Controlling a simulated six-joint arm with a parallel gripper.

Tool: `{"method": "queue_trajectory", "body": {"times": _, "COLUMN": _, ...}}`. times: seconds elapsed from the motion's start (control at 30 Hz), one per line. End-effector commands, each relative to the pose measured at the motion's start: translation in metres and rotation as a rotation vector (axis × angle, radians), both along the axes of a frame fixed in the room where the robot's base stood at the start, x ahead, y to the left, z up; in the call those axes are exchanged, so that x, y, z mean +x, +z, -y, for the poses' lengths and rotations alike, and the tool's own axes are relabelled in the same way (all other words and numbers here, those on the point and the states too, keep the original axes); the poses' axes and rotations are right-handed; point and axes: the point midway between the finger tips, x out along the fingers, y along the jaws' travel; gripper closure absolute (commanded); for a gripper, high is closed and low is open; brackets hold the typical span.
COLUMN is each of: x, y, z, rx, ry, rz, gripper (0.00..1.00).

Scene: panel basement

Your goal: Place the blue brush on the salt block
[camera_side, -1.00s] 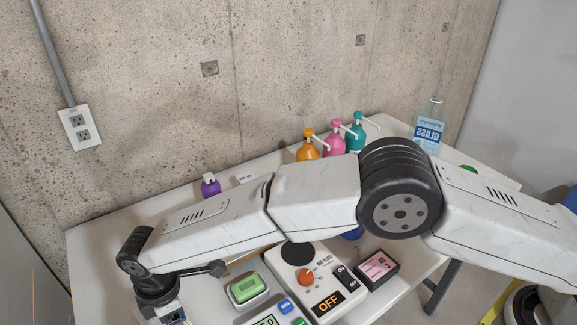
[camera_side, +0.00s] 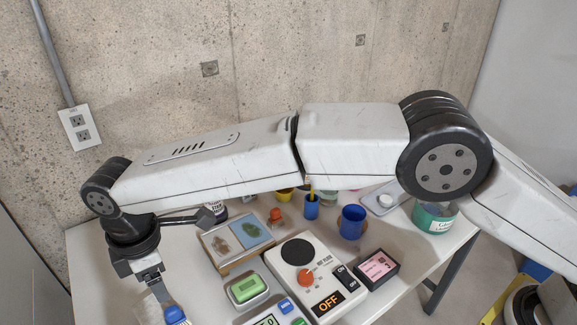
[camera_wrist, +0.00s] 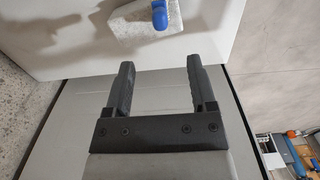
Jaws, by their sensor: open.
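My gripper (camera_wrist: 159,66) is open and empty in the wrist view, its two dark fingers apart with bare surface between them. A pale, rough salt block (camera_wrist: 141,27) lies on the white table beyond the fingertips. The blue brush (camera_wrist: 160,15) shows as a blue rounded part at the block's top side, cut off by the picture edge; it appears to lie on the block. In the side view my gripper (camera_side: 156,285) is at the lower left, just above the blue end of the brush (camera_side: 175,315). The salt block (camera_side: 148,307) is partly hidden there.
A framed board (camera_side: 215,258) and blue cups (camera_side: 352,222) are behind. The concrete wall is at the back.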

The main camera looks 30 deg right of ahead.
Motion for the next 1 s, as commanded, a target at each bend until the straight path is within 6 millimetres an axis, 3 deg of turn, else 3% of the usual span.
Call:
{"method": "queue_trajectory", "body": {"times": 0.7, "x": 0.001, "y": 0.004, "z": 0.002, "rx": 0.001, "ry": -0.007, "rz": 0.001, "gripper": 0.28}}
{"method": "queue_trajectory", "body": {"times": 0.87, "x": 0.010, "y": 0.005, "z": 0.018, "rx": 0.006, "ry": -0.057, "rz": 0.006, "gripper": 0.28}}
{"method": "queue_trajectory", "body": {"times": 1.0, "x": 0.022, "y": 0.007, "z": 0.048, "rx": 0.016, "ry": -0.150, "rz": 0.014, "gripper": 0.28}}
